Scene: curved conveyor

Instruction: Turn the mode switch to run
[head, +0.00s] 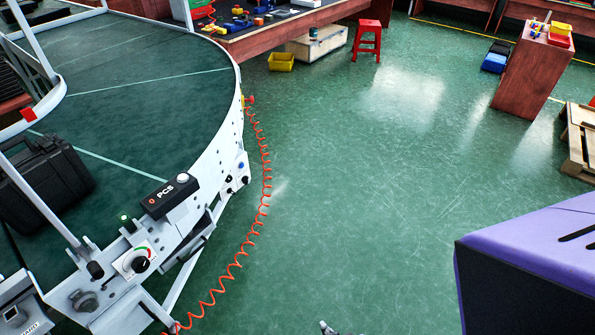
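A black rotary knob (140,264) sits on a white plate (128,258) with a green and red arc, on the conveyor's near side panel at lower left. It looks like the mode switch. Its labels and pointer direction are too small to read. A small grey tip (327,328) at the bottom edge, right of centre, looks like part of my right gripper. It is well to the right of the knob and touches nothing visible. Most of it is cut off, so its opening is hidden. My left gripper is out of the picture.
A curved conveyor (150,66) fills the left, carrying a black case (45,185). A black PCS box (170,195) and a green-lit button (126,221) are near the knob. An orange coiled hose (266,170) hangs alongside. The green floor (370,170) is open in the middle.

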